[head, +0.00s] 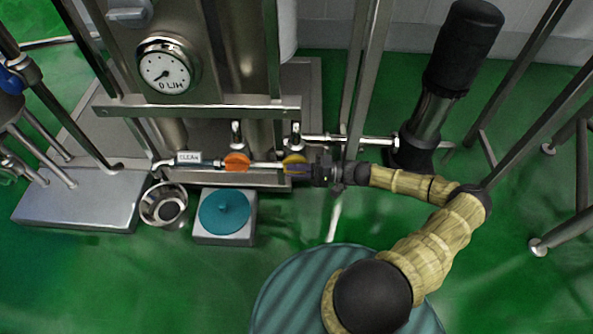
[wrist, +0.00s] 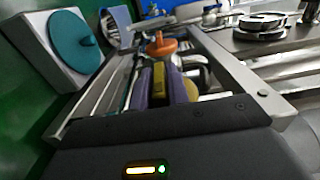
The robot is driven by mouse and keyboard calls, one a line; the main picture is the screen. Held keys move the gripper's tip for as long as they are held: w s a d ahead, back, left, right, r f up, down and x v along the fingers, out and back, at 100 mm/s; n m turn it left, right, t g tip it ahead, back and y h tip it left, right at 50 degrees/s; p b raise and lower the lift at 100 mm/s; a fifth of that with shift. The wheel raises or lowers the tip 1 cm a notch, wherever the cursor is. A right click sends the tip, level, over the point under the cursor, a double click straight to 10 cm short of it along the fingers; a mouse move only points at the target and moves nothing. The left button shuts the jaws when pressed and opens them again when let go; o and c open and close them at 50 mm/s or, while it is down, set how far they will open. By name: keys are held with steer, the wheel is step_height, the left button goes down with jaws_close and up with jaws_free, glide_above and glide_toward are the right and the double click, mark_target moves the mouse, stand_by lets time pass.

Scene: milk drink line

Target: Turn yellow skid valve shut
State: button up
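The yellow skid valve (head: 293,159) sits on the horizontal pipe at the skid's front, right of the orange valve (head: 236,162). My gripper (head: 299,170) is at the yellow valve and partly covers it. In the wrist view, the purple finger pads of my gripper (wrist: 160,88) stand close on both sides of a yellow bar, the valve's handle (wrist: 159,76). They look shut on it, with no clear gap. A rounded yellow part (wrist: 192,91) shows right of the fingers. The orange valve also shows beyond the fingertips in the wrist view (wrist: 161,44).
A white box with a teal round top (head: 224,211) and a steel bowl (head: 163,204) stand on the green floor left of my gripper. A pressure gauge (head: 166,70) is above the pipe. A steel rail (head: 200,110) runs above the valves. Steel posts stand to the right.

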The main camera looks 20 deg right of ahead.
steer(key=shift+o, duration=1.3)
steer(key=shift+d, duration=0.1)
steer(key=p+v, duration=0.4)
steer(key=v, duration=1.3)
steer(key=shift+d, duration=0.2)
